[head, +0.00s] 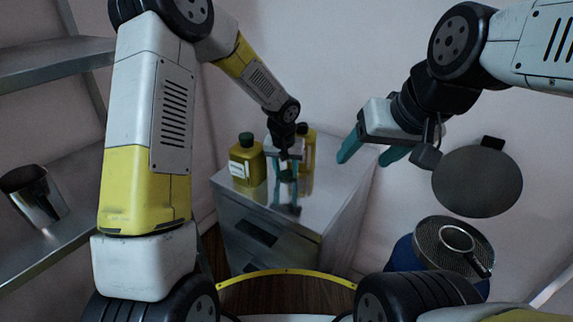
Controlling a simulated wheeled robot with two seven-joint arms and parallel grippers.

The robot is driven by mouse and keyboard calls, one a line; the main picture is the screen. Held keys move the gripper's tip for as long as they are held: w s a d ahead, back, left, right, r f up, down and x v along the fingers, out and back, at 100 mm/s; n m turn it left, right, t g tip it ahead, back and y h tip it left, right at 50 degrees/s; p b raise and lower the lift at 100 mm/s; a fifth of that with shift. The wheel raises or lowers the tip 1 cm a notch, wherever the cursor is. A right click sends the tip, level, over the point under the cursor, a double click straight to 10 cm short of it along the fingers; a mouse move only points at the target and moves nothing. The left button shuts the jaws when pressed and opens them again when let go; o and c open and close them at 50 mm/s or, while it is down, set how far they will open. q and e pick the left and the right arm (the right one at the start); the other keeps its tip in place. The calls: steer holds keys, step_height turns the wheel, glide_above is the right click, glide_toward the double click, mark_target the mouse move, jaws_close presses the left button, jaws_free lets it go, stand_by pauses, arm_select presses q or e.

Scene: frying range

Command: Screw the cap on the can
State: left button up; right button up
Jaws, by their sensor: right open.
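A yellow-green can (246,168) with a white label and a dark green cap on its neck stands on the steel-topped cabinet (325,195). A second can (308,150), also topped in dark green, stands behind my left gripper and is partly hidden. My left gripper (286,184) points down over the cabinet top, right of the first can. Its teal fingers are close around a small dark green thing that looks like a cap (288,175); details are too small to be sure. My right gripper (369,152) is open and empty, at the right of the cabinet.
Metal shelves with a steel cup (32,192) stand at the left. A round dark pan (477,181) hangs on the right wall. Below it is a blue container (404,252) with a mesh strainer (452,243) on top. The front of the cabinet top is clear.

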mark_target(286, 175)
arm_select(q)
jaws_close()
steer(key=shift+r, duration=0.45)
steer(key=v, duration=0.3)
steer(key=shift+w+d, duration=0.15)
steer(key=shift+w, duration=0.15)
steer(key=s, duration=0.5)
steer(key=s+d, duration=0.1)
steer(key=s, duration=0.4)
steer(key=s+r, duration=0.1)
steer(key=s, duration=0.4)
steer(key=shift+s+d+r, duration=0.1)
steer(key=shift+s+d, duration=0.3)
